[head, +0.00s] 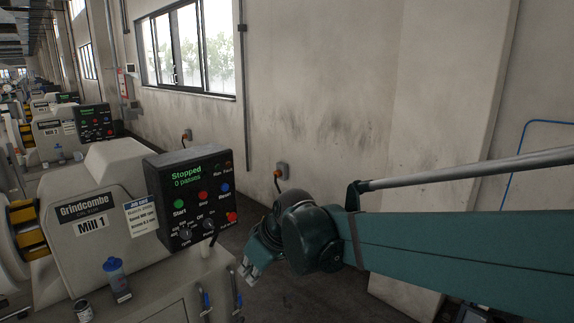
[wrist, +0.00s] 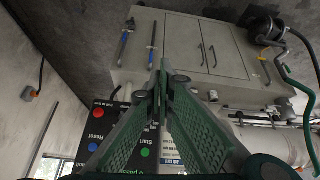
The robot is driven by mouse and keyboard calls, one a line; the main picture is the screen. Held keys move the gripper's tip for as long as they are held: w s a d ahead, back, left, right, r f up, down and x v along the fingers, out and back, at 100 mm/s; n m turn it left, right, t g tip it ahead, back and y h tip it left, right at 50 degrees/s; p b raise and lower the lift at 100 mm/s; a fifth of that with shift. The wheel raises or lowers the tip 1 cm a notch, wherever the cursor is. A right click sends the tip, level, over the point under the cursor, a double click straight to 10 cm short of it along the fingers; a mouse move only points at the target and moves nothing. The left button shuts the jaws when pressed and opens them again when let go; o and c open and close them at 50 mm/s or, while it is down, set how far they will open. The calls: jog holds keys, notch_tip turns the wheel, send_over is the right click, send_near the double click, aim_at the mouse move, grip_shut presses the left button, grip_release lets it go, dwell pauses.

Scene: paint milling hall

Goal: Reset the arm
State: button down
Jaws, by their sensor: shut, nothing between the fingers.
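My gripper (head: 250,272) is at the end of my teal arm in the head view, just right of Mill 1 and below the right side of its control panel (head: 192,197). It points down and to the left, apart from the panel. In the wrist view my gripper (wrist: 162,92) has its two green ribbed fingers together at the tips, with nothing between them. The panel screen reads "Stopped, 0 passes". Green Start, red Stop and blue Reset buttons sit below it, with knobs under those. The panel shows upside down, partly hidden behind the fingers, in the wrist view (wrist: 99,125).
Mill 2 (head: 58,135) stands behind. The wall and a pillar (head: 440,110) bound the right. Floor shows between mill and wall.

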jog(key=s+d+m+t+h, duration=0.1)
jog(key=s+d+m, duration=0.2)
jog(key=s+d, duration=0.3)
jog(key=s+d+f+m+t+h, duration=0.1)
jog(key=s+d+m, duration=0.3)
jog(key=d, duration=1.1)
jog(key=s+d+f+m+t+h, duration=0.1)
jog(key=s+d+m+h, duration=0.1)
jog(key=s+d, duration=0.7)
jog(key=shift+s+d+f+m+h, duration=0.2)
jog(key=shift+s+d+m+h, duration=0.15)
jog(key=shift+d+m, duration=0.55)
jog(key=c, duration=3.1)
grip_release()
jog(key=shift+c, duration=0.2)
